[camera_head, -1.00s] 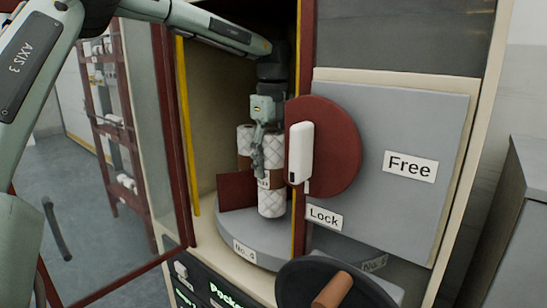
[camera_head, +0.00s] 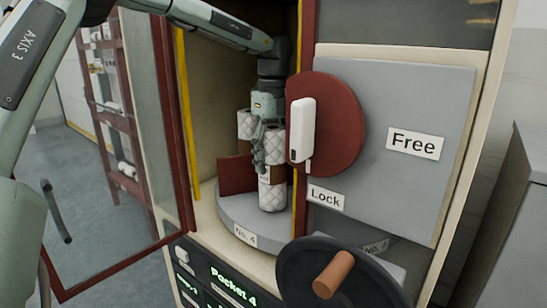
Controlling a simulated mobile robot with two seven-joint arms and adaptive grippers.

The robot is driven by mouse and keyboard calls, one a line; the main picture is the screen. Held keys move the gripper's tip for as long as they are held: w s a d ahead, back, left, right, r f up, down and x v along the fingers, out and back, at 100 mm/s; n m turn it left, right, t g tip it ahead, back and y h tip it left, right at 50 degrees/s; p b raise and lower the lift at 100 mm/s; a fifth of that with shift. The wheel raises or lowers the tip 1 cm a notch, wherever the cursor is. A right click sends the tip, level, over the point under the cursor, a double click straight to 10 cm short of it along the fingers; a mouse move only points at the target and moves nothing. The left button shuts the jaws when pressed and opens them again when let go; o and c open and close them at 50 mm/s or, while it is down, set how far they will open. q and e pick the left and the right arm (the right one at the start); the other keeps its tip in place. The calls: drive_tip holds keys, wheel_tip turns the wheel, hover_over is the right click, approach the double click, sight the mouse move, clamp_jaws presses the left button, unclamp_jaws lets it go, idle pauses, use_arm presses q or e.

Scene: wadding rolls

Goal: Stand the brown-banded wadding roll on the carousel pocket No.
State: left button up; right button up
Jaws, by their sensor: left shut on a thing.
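My left gripper (camera_head: 261,166) reaches into the open cabinet from above and is shut on a white quilted wadding roll (camera_head: 272,194) with a brown band. The roll is upright over the grey carousel (camera_head: 232,217), near its front, beside a dark red divider (camera_head: 237,174). Its base appears at or just above the carousel surface; I cannot tell if it touches. The fingers cover part of its left side. Another white quilted roll (camera_head: 244,122) stands behind, to the left, partly hidden. The carousel's rim carries a "No. 4" label (camera_head: 245,233). My right gripper is not in view.
A black handwheel (camera_head: 300,264) is at the front. The open glass door (camera_head: 110,165) is on the left.

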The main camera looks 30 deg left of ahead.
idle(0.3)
use_arm(q)
drive_tip(key=o, duration=1.2)
drive_tip(key=shift+o, duration=0.2)
